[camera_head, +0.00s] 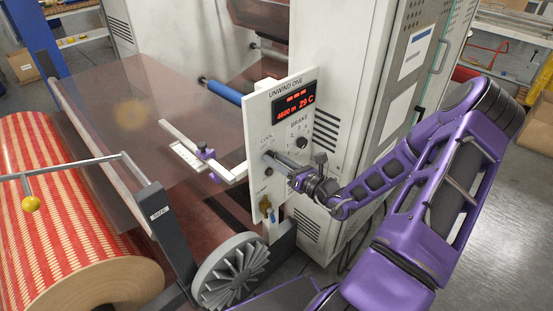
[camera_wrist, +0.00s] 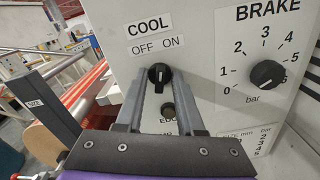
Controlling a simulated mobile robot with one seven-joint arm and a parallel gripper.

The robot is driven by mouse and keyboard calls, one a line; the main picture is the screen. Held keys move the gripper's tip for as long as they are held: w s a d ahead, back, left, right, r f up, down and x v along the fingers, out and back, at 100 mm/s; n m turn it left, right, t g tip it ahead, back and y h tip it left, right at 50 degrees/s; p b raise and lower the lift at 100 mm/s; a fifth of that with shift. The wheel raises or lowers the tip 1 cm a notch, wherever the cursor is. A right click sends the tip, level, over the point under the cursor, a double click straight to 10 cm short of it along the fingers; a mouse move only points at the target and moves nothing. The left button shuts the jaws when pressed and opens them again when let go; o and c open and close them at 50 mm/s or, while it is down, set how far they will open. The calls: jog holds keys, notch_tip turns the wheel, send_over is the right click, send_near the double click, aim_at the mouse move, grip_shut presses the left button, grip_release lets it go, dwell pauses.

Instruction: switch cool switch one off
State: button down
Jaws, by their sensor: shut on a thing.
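The cool switch (camera_wrist: 159,74) is a black rotary knob with a pale mark, under the COOL label and the words OFF and ON in the wrist view. Its mark looks near upright; I cannot tell surely which word it points to. My gripper (camera_wrist: 160,84) is shut on this knob, one grey finger on each side. In the head view, my gripper (camera_head: 269,157) reaches the UNWIND ONE panel (camera_head: 257,116) from the right, and its fingers mostly hide the switch.
The brake knob (camera_wrist: 267,74) sits right of the switch, and a small round button (camera_wrist: 168,110) sits just below it. The red display (camera_head: 294,105) reads 29 C. A striped roll (camera_head: 60,220) and a grey finned wheel (camera_head: 231,272) stand left and below.

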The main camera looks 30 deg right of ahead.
jog(key=shift+a+n+b, duration=0.1)
jog(key=shift+n+b, duration=1.6)
jog(key=shift+n, duration=3.1)
jog(key=c, duration=0.9)
grip_release()
jog(key=shift+s, duration=0.1)
jog(key=v, duration=1.7)
jog(key=shift+s, duration=0.15)
jog(key=shift+r, duration=0.1)
